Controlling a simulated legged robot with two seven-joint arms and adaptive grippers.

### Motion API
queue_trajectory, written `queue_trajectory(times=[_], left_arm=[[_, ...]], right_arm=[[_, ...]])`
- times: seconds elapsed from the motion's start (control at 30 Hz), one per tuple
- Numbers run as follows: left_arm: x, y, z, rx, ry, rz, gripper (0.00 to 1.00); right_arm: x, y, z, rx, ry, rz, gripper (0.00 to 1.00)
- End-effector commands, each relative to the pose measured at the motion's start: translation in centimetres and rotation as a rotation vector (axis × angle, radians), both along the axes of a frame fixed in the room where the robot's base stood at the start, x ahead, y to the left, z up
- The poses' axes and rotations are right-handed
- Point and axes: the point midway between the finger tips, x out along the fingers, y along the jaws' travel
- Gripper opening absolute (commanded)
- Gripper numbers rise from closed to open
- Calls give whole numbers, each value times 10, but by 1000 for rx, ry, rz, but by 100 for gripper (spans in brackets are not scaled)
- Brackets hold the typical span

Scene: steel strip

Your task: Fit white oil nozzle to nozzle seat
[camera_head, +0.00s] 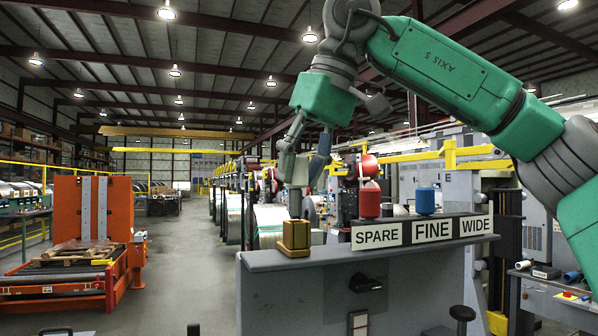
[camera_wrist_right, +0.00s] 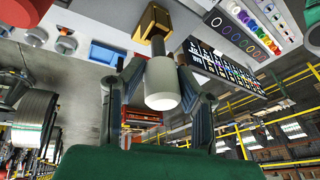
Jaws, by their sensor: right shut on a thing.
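The white oil nozzle (camera_wrist_right: 162,83) is a pale cylinder between the fingers of my right gripper (camera_wrist_right: 158,88) in the wrist view. The brass nozzle seat (camera_head: 295,236) stands at the left end of the grey bench top, with a dark post rising from it. My right gripper (camera_head: 303,178) is shut on the white nozzle, pointing down right above this post. In the wrist view the brass seat (camera_wrist_right: 154,22) and its post line up with the nozzle's far end. I cannot tell how far the nozzle is over the post. My left gripper is not in view.
On the grey bench (camera_head: 262,258), a red nozzle (camera_head: 369,200) stands behind the SPARE label and a blue nozzle (camera_head: 425,201) behind FINE. WIDE shows no nozzle. A black handle (camera_head: 366,284) is on the bench front. An orange machine (camera_head: 80,220) stands left, across open floor.

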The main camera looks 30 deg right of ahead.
Motion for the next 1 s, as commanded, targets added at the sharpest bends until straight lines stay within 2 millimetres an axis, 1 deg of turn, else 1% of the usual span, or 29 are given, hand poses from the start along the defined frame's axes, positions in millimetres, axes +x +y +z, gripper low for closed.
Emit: queue_trajectory(times=[1.0], left_arm=[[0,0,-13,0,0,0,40]], right_arm=[[0,0,-25,1,0,-1,0]])
